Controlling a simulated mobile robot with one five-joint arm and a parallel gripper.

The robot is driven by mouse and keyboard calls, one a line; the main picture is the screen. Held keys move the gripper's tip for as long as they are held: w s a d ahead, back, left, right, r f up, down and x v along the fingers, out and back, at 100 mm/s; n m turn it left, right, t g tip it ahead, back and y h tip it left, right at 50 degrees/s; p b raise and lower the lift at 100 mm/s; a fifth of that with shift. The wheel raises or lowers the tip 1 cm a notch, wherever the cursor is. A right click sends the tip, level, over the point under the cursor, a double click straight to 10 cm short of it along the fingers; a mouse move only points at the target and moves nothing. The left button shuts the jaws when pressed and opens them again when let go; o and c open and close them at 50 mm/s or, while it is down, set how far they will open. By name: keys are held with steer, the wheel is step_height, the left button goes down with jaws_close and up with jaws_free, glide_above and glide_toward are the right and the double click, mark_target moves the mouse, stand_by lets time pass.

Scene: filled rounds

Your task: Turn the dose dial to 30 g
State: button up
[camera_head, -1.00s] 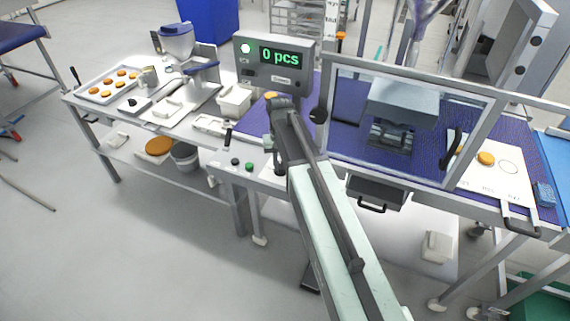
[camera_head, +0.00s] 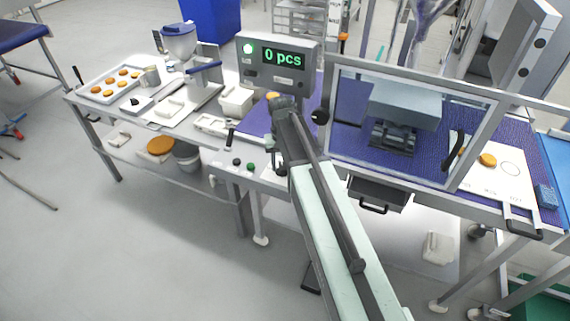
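A round black knob (camera_head: 320,117) sits at the left edge of the clear guard frame, below the display box. It may be the dose dial; no scale or pointer can be read on it. My arm reaches up from the bottom of the picture. Its end, my gripper (camera_head: 281,102), is left of the knob and apart from it in the picture. The fingers are too small and hidden by the wrist to tell open from shut. The grey display box (camera_head: 247,82) shows a green "0 pcs" and a lit green lamp.
A clear guard frame (camera_head: 328,90) stands before the grey machine head (camera_head: 405,104) over a purple belt (camera_head: 345,141). A white board (camera_head: 512,190) with one orange round lies right. Green and black buttons (camera_head: 237,162) are on the front edge. A tray (camera_head: 92,96) of rounds is left.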

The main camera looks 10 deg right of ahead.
mark_target(282, 166)
step_height(282, 166, up, 8)
steer(key=p, duration=0.7)
steer(key=shift+f, duration=0.15)
steer(key=shift+f, duration=0.1)
steer(key=s+f+b, duration=0.1)
steer(key=s, duration=0.1)
steer(key=s+f+b, duration=0.1)
steer(key=s, duration=0.1)
steer(key=s+d+f+b, duration=0.1)
steer(key=s, duration=0.1)
steer(key=shift+s+f, duration=0.15)
steer(key=shift+s, duration=0.05)
steer(key=s+n, duration=0.1)
steer(key=s, duration=0.7)
steer(key=shift+d+f+b, duration=0.15)
steer(key=shift+f+b, duration=0.1)
steer(key=shift+b, duration=0.1)
